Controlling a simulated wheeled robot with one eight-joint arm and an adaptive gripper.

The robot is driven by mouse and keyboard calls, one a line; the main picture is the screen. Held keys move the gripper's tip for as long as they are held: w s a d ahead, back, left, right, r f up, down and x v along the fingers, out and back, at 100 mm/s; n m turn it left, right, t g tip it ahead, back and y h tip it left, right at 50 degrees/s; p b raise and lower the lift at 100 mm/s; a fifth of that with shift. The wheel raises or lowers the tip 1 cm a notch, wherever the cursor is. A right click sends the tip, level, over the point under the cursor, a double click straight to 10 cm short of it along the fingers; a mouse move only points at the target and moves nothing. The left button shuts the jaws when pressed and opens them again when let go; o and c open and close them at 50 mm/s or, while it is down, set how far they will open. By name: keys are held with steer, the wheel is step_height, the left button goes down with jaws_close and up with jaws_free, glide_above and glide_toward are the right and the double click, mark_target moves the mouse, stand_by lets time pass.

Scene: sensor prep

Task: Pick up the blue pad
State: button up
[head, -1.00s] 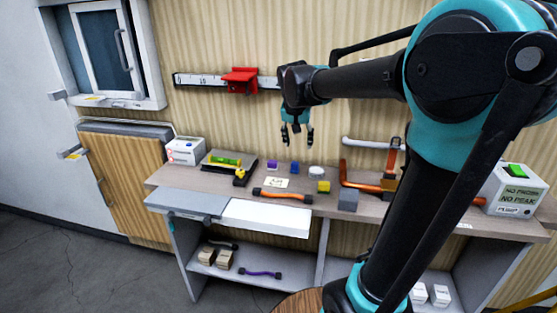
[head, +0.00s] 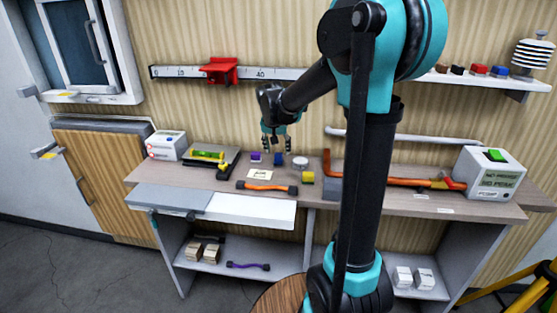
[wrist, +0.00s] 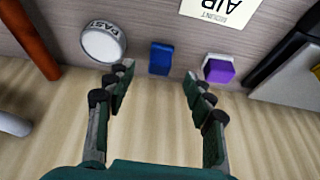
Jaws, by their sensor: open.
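The blue pad (head: 278,159) stands on the bench top toward the wall, between a purple block (head: 256,157) and a round white tin (head: 300,163). In the wrist view the blue pad (wrist: 161,58) lies just beyond my fingertips, near the middle of the gap between them. The tin (wrist: 103,42) is to its left there and the purple block (wrist: 218,70) to its right. My gripper (head: 276,148) is open and empty, just above and behind the pad with its fingers pointing down; it also shows in the wrist view (wrist: 156,78). I see no contact with the pad.
A black tray (head: 218,165) is left; orange pipe (head: 400,182) and a white box (head: 489,173) are right. A wall shelf (head: 480,81) holds several small blocks.

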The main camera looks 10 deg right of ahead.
mark_target(278, 154)
steer(key=shift+x, duration=2.65)
steer(key=shift+w, duration=0.1)
steer(key=shift+r, duration=0.1)
steer(key=shift+c, duration=0.3)
jaws_close()
step_height(278, 154, up, 20)
